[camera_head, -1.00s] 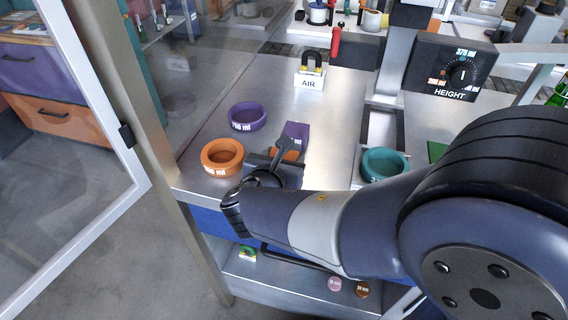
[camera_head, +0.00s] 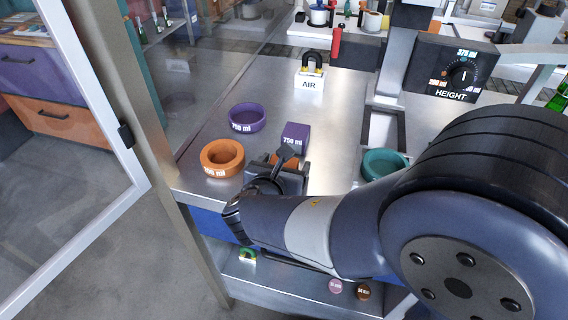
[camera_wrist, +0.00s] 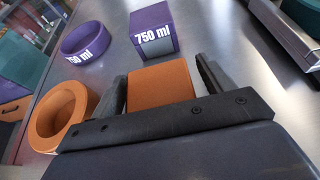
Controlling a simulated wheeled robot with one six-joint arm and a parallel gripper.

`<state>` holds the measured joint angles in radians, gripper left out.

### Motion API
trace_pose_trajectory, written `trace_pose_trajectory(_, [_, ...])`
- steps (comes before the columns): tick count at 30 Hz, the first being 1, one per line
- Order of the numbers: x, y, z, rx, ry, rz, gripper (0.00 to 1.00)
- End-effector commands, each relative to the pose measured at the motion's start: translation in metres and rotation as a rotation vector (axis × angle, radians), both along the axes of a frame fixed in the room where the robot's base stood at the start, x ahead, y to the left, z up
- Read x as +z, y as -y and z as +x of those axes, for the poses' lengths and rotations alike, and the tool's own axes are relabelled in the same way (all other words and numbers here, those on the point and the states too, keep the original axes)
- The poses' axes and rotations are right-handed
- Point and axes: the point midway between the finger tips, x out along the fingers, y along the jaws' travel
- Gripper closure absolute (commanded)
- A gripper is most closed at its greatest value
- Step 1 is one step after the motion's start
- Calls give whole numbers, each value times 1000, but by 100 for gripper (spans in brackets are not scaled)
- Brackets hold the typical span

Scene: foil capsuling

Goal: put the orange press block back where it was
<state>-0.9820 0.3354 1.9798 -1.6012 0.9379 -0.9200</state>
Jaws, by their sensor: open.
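The orange press block (camera_wrist: 162,85) sits between the two fingers of my open gripper (camera_wrist: 160,72) in the wrist view. The left finger is close beside the block, and a gap shows to the right finger. In the head view only a sliver of the orange block (camera_head: 286,160) shows behind my gripper (camera_head: 284,157), near the counter's front edge. The block's lower part is hidden by the gripper body, so I cannot tell its contact with the counter. The purple 750 ml block (camera_head: 296,138) stands just beyond it.
An orange ring (camera_head: 222,158) lies left of my gripper and a purple ring (camera_head: 247,117) behind that. A teal ring (camera_head: 384,163) lies to the right, partly behind my arm. The AIR stand (camera_head: 310,72) and HEIGHT dial box (camera_head: 450,68) are farther back. Mid-counter is clear.

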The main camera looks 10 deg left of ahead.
Motion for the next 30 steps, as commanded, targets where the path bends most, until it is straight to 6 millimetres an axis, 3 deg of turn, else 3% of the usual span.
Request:
trace_pose_trajectory(6, [6, -1, -3, 2, 1, 1, 24])
trace_pose_trajectory(21, [39, -8, -84, 5, 0, 2, 24])
trace_pose_trajectory(30, [49, -9, -109, 1, 0, 0, 24])
